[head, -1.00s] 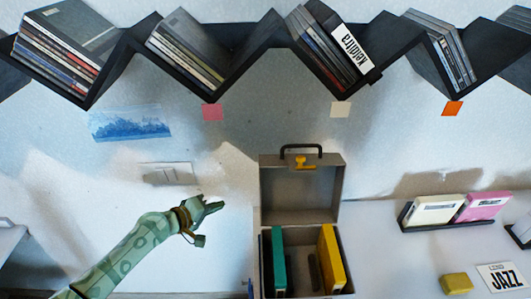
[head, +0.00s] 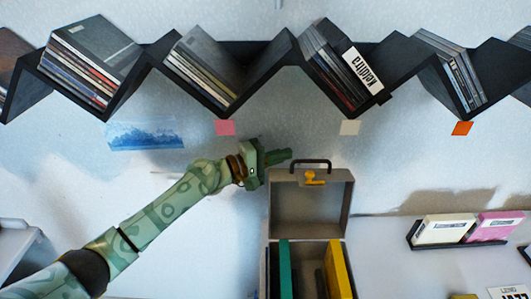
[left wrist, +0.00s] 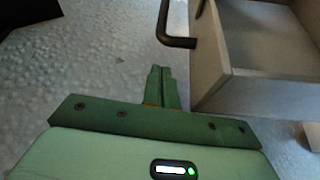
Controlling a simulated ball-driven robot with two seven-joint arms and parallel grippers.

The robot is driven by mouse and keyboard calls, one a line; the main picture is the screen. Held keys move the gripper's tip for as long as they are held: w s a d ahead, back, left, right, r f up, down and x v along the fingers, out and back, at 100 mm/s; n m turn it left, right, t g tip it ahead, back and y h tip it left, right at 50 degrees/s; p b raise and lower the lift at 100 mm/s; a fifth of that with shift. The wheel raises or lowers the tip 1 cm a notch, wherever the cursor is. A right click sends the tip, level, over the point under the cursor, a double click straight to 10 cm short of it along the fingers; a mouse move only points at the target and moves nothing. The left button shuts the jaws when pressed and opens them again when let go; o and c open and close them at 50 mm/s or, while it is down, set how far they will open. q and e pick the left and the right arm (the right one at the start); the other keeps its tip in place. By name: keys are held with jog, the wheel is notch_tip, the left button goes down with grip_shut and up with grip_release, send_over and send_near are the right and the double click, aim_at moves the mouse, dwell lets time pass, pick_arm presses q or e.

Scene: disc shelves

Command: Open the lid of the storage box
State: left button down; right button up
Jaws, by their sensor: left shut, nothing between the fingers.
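The storage box (head: 307,240) stands low in the middle of the head view. Its grey lid (head: 305,213) stands up open at the back, with a black handle (head: 311,163) on its upper edge and a yellow latch (head: 315,178). A green case (head: 285,270) and a yellow case (head: 338,270) stand inside the box. My left gripper (head: 285,155) is shut and empty, just left of the handle. In the left wrist view the shut fingers (left wrist: 162,85) point toward the handle (left wrist: 176,40), with the lid (left wrist: 208,65) to the right. Contact is not visible. My right gripper is not in view.
A black zigzag shelf (head: 270,70) with discs runs across the wall above. A black rack (head: 460,243) holds white and pink cases at the right. A yellow block (head: 465,296) and a JAZZ card (head: 508,292) lie at the lower right edge.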

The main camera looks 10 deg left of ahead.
aim_at(282, 173)
pick_arm(q)
jog(key=s, duration=0.1)
jog(key=s+p, duration=0.1)
jog(key=shift+s+d+r, duration=0.2)
jog(key=shift+s+r, duration=0.15)
jog(key=shift+d+f, duration=0.1)
jog(key=shift+f, duration=0.05)
jog(key=shift+s+d+m+b, duration=0.15)
jog(key=shift+s+m+b, duration=0.15)
jog(key=shift+s+b, duration=0.3)
jog(key=shift+s+r, duration=0.4)
jog(key=shift+r, duration=0.05)
